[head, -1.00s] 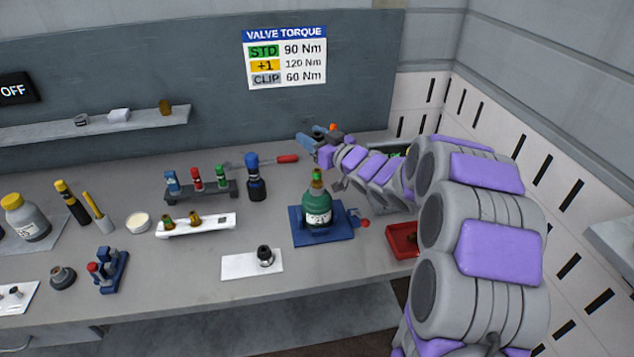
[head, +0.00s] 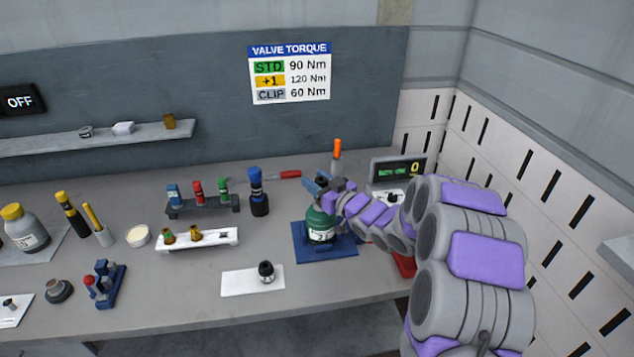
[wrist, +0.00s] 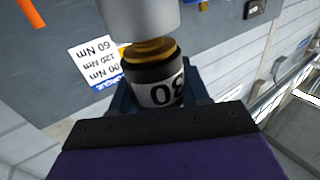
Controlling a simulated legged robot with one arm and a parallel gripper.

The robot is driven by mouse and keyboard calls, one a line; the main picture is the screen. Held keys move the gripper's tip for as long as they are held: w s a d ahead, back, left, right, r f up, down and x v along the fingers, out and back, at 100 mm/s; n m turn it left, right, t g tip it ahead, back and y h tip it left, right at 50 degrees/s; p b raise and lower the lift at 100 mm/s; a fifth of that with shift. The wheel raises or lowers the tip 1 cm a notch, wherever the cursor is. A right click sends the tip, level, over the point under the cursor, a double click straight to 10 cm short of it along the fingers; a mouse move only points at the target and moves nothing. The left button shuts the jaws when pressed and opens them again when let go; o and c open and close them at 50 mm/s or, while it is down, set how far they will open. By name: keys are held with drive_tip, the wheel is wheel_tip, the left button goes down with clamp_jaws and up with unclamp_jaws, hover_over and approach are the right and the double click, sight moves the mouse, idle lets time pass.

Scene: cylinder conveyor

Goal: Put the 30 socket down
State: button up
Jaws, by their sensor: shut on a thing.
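My gripper (head: 318,186) is above the green bottle (head: 320,226), near its neck, and hides its top. In the wrist view my gripper (wrist: 160,98) is shut on the 30 socket (wrist: 157,88), a dark cylinder with a white band reading 30 upside down and a brass-coloured end. A large grey cylindrical part (wrist: 142,15) lies against or just in front of the brass end; I cannot tell if they touch. In the head view the socket is not clear. The bottle stands on a blue base (head: 345,248).
A white pad (head: 240,284) with a black knob-like piece (head: 266,270) lies at the front. A rack (head: 205,207) of coloured sockets and a white tray (head: 215,240) stand left. A readout (head: 398,168) and an orange-tipped piece (head: 337,148) stand behind my arm.

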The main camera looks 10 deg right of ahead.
drive_tip(key=shift+f, duration=0.1)
drive_tip(key=o, duration=1.1)
drive_tip(key=shift+o, duration=0.2)
drive_tip(key=shift+s+f+b, duration=0.1)
drive_tip(key=shift+b, duration=0.55)
drive_tip(key=p+v, duration=0.4)
drive_tip(key=v, duration=1.3)
drive_tip(key=shift+d+f+p, duration=0.25)
drive_tip(key=shift+f+p, duration=0.05)
drive_tip(key=shift+p, duration=0.05)
